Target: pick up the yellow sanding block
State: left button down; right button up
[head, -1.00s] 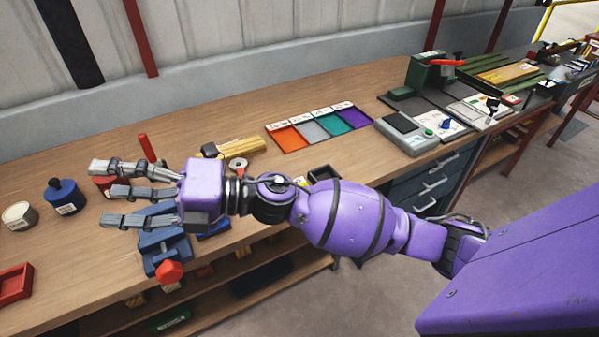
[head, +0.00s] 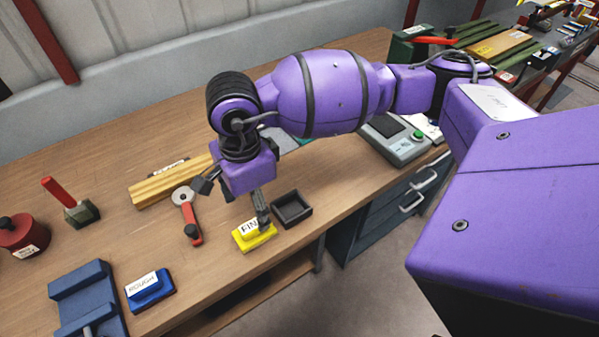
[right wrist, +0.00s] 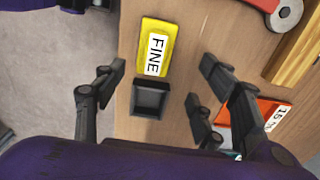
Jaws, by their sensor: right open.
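The yellow sanding block (head: 256,239), with a white label reading FINE, lies on the wooden bench near its front edge. In the right wrist view the block (right wrist: 158,32) lies just beyond the fingertips, roughly between the two sides of the hand. My right gripper (head: 236,205) points down over the bench by the block, open and empty. One finger overlaps the block's right part in the head view; I cannot tell whether it touches. The fingers also show spread apart in the right wrist view (right wrist: 160,78). My left gripper is out of view.
A small dark tray (head: 292,209) sits right of the yellow block. A red-handled tool (head: 188,219) and the blue ROUGH block (head: 151,291) lie to its left. Wooden strips (head: 165,182) lie behind. A blue vise-like fixture (head: 85,300) stands front left.

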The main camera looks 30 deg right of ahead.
aim_at(254, 224)
jog(key=shift+s+d+f, duration=0.1)
jog(key=shift+s, duration=0.2)
jog(key=shift+s+a+f, duration=0.2)
jog(key=shift+f, duration=0.45)
jog(key=shift+s+a+f, duration=0.15)
jog(key=shift+f, duration=0.45)
jog(key=f, duration=0.3)
jog(key=shift+w+f+p, duration=0.25)
jog(key=shift+f+p, duration=0.1)
jog(key=shift+f, duration=0.05)
jog(key=shift+a+f, duration=0.1)
jog(key=shift+f, duration=0.4)
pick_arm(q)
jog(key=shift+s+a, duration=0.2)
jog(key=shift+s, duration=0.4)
pick_arm(e)
jog(key=c, duration=1.3)
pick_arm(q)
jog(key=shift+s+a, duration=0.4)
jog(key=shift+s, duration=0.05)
